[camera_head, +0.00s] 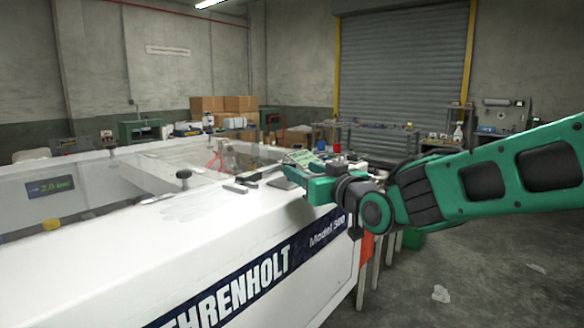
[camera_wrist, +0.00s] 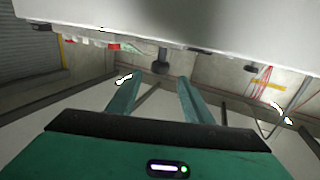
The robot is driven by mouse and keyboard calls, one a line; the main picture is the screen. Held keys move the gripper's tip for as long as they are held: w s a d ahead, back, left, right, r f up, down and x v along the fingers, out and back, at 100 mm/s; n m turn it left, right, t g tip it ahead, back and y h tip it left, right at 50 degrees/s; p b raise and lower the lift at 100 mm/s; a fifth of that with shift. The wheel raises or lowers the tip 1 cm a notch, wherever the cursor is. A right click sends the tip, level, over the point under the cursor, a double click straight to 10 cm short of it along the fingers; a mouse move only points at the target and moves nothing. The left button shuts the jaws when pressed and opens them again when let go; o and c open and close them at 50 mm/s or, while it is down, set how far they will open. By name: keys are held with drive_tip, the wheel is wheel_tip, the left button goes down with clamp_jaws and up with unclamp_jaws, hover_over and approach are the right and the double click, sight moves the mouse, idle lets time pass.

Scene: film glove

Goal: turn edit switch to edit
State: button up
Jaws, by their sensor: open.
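I cannot make out a switch marked edit in either view. My gripper (camera_head: 300,180) is over the machine's right end in the head view. In the wrist view my gripper (camera_wrist: 158,84) shows two green fingers spread apart with nothing between them. A dark round knob (camera_wrist: 162,60) appears beyond the fingertips. A white panel (camera_wrist: 230,25) crosses the top of that view.
Dark knobs (camera_head: 183,175) and small grey items (camera_head: 237,188) are on the machine's top. A workbench (camera_head: 380,138) and cardboard boxes (camera_head: 222,104) stand behind. The floor (camera_head: 470,265) at right is mostly clear, with scraps on it.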

sight(294, 165)
drive_tip(key=x, duration=0.7)
drive_tip(key=shift+w, duration=0.2)
drive_tip(key=c, duration=1.1)
drive_tip(key=shift+o, duration=0.2)
drive_tip(key=shift+d, duration=0.1)
